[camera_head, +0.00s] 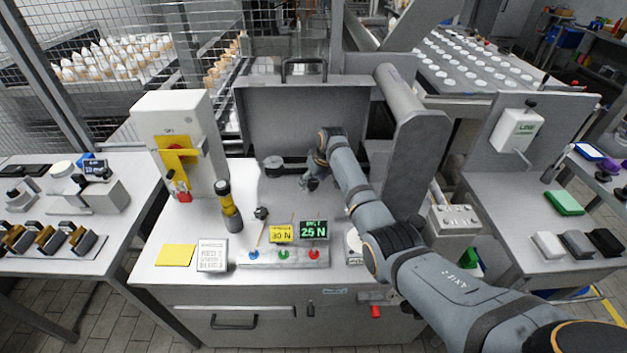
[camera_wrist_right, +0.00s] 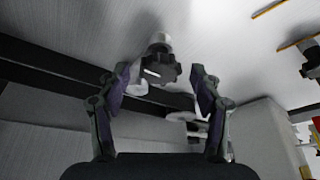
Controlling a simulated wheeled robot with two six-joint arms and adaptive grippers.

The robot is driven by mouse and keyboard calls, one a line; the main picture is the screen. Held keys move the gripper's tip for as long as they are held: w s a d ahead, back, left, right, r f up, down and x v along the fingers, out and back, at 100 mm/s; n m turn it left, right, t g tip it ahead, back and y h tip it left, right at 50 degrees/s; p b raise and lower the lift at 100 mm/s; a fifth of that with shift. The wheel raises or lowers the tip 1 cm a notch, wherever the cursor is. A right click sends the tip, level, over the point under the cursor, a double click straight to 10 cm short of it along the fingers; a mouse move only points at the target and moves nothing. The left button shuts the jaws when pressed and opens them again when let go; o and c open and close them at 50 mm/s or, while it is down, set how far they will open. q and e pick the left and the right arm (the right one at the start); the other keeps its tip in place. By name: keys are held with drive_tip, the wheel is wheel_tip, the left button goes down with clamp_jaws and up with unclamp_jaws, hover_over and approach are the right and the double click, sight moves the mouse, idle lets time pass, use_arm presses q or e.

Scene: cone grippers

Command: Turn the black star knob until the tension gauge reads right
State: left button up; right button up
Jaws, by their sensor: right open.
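The black star knob (camera_wrist_right: 158,68) shows in the right wrist view, with a white mark on its face and a pale collar behind it. It lies ahead of and between the two fingertips of my right gripper (camera_wrist_right: 160,78). The fingers are apart, and I see no finger closed on it. In the head view my right gripper (camera_head: 313,178) is at the middle of the bench, where it hides what is under it. A dark display (camera_head: 314,230) reads 25 N in green. A yellow sign (camera_head: 281,233) beside it reads 30 N. My left gripper is not in view.
A grey upright panel (camera_head: 300,110) stands behind my right gripper, with a thick grey cylinder (camera_head: 398,95) at its right. A small black knob (camera_head: 262,213) and a yellow-black cylinder (camera_head: 229,207) stand to the left. A yellow pad (camera_head: 176,255) lies at the front left.

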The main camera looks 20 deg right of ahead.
drive_tip(key=c, duration=1.1)
drive_tip(key=shift+r+p, duration=0.15)
drive_tip(key=shift+p, duration=0.2)
drive_tip(key=shift+c, duration=0.2)
drive_tip(key=shift+a+r+m+h+p, duration=0.1)
drive_tip(key=shift+m+h+p, duration=0.3)
drive_tip(key=shift+m+p, duration=0.65)
drive_tip(key=shift+m+h+p, duration=0.4)
drive_tip(key=shift+m+p, duration=0.1)
drive_tip(key=shift+m, duration=0.45)
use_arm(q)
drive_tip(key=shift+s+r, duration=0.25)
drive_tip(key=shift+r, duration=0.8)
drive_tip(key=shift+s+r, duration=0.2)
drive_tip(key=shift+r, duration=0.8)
use_arm(e)
drive_tip(key=shift+a+m+h, duration=0.1)
drive_tip(key=shift+m+h, duration=0.2)
drive_tip(key=shift+m, duration=0.6)
